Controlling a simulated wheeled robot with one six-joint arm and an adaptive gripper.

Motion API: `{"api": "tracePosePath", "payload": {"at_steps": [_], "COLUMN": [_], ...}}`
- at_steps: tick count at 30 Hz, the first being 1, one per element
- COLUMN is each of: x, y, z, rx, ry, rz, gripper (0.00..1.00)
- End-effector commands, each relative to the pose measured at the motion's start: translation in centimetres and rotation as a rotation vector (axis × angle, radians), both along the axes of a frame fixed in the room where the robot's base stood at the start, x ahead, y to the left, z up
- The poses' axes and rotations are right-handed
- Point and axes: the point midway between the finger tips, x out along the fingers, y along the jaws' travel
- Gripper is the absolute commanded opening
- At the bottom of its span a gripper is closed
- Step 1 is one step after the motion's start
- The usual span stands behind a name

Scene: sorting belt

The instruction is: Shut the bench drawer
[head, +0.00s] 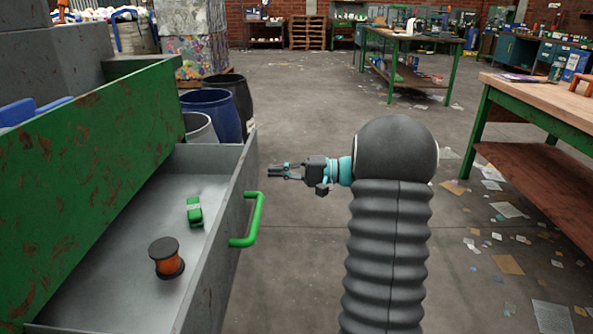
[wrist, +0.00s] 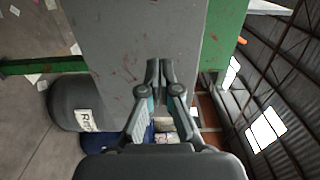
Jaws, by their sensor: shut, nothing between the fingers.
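The bench drawer (head: 135,237) is pulled open from the green bench at the left of the head view. Its green handle (head: 258,220) is fixed to the outer front face. A green object (head: 194,211) and a spool with orange winding (head: 167,257) lie on the drawer floor. My gripper (head: 272,170) is shut and empty, beyond the handle and near the far part of the drawer front. In the wrist view my gripper (wrist: 159,68) has its fingers together before the grey drawer front (wrist: 120,40). Contact between them cannot be told.
A blue barrel (head: 212,108) and a dark barrel (head: 238,95) stand beyond the drawer. A workbench with green legs (head: 478,120) is at the right. Scattered paper lies on the floor there, and the middle floor (head: 300,110) is clear.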

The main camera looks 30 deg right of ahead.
Motion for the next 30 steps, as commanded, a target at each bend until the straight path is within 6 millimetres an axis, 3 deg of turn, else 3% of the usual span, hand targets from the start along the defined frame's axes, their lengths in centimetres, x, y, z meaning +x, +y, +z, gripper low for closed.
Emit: {"api": "tracePosePath", "payload": {"at_steps": [4,10,30], "x": [1.1,2.0,2.6], "y": [2.1,3.6,3.6], "z": [0.1,0.1,-0.1], "rx": [0.000,0.001,-0.001], "ry": [0.000,0.000,-0.001], "rz": [0.002,-0.002,-0.024], "gripper": [0.00,0.00,0.00]}}
